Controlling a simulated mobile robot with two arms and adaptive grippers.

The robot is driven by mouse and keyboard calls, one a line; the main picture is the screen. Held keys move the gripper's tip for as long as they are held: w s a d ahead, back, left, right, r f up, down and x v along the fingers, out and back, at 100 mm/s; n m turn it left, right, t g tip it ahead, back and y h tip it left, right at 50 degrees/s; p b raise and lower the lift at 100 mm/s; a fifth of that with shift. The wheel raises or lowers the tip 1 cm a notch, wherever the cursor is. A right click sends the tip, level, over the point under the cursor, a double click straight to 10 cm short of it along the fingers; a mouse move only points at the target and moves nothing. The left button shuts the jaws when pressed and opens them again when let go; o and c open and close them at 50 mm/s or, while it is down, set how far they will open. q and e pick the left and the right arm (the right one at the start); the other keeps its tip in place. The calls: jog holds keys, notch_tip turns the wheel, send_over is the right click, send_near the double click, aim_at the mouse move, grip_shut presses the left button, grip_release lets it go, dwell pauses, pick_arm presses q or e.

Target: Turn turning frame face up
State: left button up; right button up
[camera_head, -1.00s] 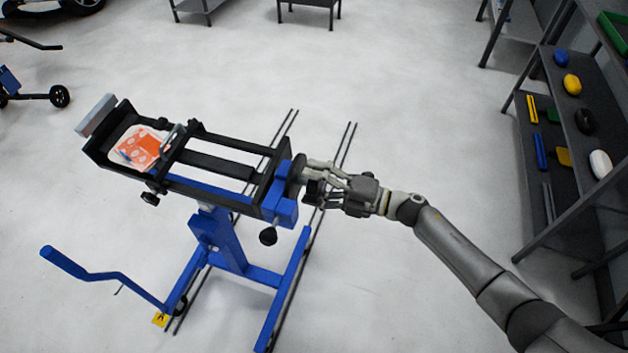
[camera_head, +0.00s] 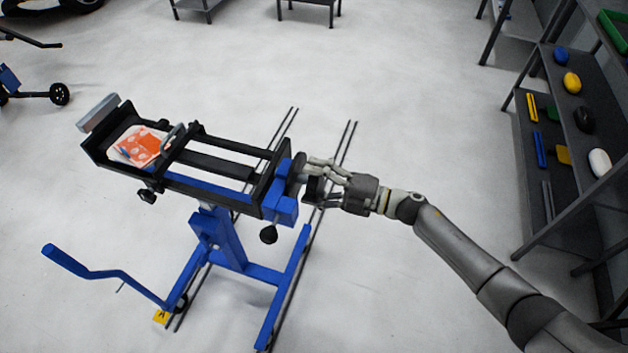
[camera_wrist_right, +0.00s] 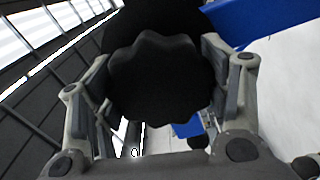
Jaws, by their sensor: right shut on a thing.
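The turning frame (camera_head: 222,170) is a long black frame on a blue stand (camera_head: 232,240). It holds a white and orange piece (camera_head: 141,147) near its left end. A black scalloped knob (camera_wrist_right: 155,78) fills the middle of the right wrist view, at the frame's right end in the head view. My right gripper (camera_head: 318,181) is at that end, with its fingers on both sides of the knob, shut on it. The gripper hides most of the knob in the head view. My left gripper is not in view.
A dark shelf unit (camera_head: 575,130) with coloured tools stands at the right. A blue crank handle (camera_head: 85,268) sticks out at the stand's lower left. Dark rails (camera_head: 335,160) run along the floor. The pale floor around the stand is mostly clear.

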jog(key=o, duration=1.2)
jog(key=v, duration=1.2)
